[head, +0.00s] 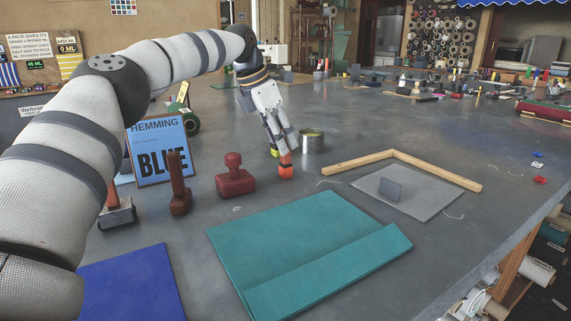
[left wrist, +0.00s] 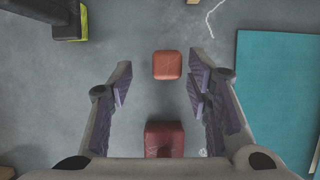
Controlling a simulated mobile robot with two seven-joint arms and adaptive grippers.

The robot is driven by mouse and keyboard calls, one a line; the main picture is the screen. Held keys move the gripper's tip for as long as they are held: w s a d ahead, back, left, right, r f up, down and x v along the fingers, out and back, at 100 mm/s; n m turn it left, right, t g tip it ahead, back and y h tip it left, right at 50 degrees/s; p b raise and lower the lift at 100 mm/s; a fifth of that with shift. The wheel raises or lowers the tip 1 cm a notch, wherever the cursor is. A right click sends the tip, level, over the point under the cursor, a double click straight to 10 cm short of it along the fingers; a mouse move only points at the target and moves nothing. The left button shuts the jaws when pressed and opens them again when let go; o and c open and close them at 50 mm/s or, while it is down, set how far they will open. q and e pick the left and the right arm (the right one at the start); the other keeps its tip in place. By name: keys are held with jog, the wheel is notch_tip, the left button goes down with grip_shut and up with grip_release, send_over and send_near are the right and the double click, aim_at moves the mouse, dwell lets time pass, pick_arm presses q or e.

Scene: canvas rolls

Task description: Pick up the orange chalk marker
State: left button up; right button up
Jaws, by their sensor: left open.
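The orange chalk marker (head: 286,165) stands on the grey table, a short orange piece right under the tips of my left gripper (head: 281,142). In the left wrist view an orange-red, rounded block (left wrist: 167,65), which looks like the marker, lies between and slightly beyond the two spread fingers (left wrist: 160,85). The fingers are open, with a visible gap on both sides of the block. A red stamp-like piece (head: 235,178) with a knob stands to the left of the marker. A second red block (left wrist: 164,138) shows lower in the wrist view, nearer the palm. My right gripper is not in view.
An open tin (head: 312,141) stands close behind the marker. A teal folded canvas (head: 300,245) lies in front. A wooden angle (head: 400,160) and grey sheet (head: 420,198) lie to the right. A blue HEMMING sign (head: 162,150) and dark red stamp (head: 179,185) stand left.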

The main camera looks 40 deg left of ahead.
aim_at(286, 164)
pick_arm(q)
jog(key=x, duration=0.4)
jog(key=shift+s+d+f, duration=0.25)
jog(key=shift+f, duration=0.15)
jog(key=shift+w+f, duration=0.2)
jog(key=shift+f, duration=0.15)
grip_shut()
jog(key=shift+r, duration=0.1)
